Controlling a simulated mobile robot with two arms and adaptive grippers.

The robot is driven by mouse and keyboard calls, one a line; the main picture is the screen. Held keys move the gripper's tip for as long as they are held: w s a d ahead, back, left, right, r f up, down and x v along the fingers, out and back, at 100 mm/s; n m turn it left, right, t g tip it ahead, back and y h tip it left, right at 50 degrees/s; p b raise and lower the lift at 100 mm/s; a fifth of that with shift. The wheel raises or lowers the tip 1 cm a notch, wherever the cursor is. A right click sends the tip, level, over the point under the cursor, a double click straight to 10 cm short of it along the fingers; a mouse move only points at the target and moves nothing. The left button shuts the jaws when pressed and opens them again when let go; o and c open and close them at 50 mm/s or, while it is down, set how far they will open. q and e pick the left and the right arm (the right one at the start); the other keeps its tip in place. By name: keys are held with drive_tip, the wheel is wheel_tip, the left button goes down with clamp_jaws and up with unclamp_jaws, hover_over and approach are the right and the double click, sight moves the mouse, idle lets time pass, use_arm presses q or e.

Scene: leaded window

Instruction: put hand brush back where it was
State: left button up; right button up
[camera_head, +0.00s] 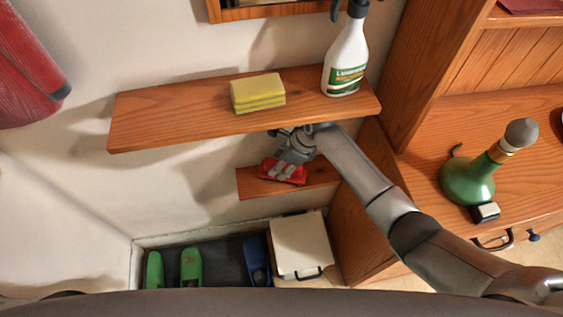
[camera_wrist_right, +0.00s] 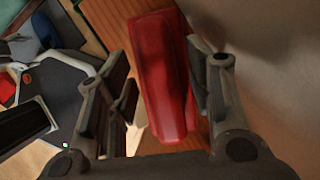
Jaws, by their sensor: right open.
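The red hand brush (camera_head: 268,173) lies on the small lower wooden shelf (camera_head: 318,178) in the head view. My right gripper (camera_head: 283,171) reaches down from the right, below the larger shelf, and is over the brush. In the right wrist view the brush (camera_wrist_right: 163,75) lies lengthwise between the two spread fingers of my right gripper (camera_wrist_right: 158,88). The gripper is open; a gap shows to the left of the brush, and the right finger is close to it. I cannot tell whether that finger touches. The brush's bristles are hidden. My left gripper is not in view.
The larger shelf (camera_head: 190,118) above holds a yellow sponge (camera_head: 257,93) and a spray bottle (camera_head: 346,58). A white box (camera_head: 298,245) and green and blue shoes (camera_head: 190,266) are below. A green bottle (camera_head: 468,182) stands on the cabinet at right.

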drive_tip(key=shift+d+r+p, duration=0.1)
drive_tip(key=shift+r+p, duration=0.2)
drive_tip(key=shift+r, duration=0.1)
drive_tip(key=shift+d+r+p, duration=0.2)
drive_tip(key=shift+r+p, duration=0.2)
drive_tip(key=shift+r, duration=0.1)
drive_tip(key=s+d+p, duration=0.2)
drive_tip(key=s+d, duration=0.1)
drive_tip(key=d, duration=0.8)
drive_tip(key=shift+d+f, duration=0.25)
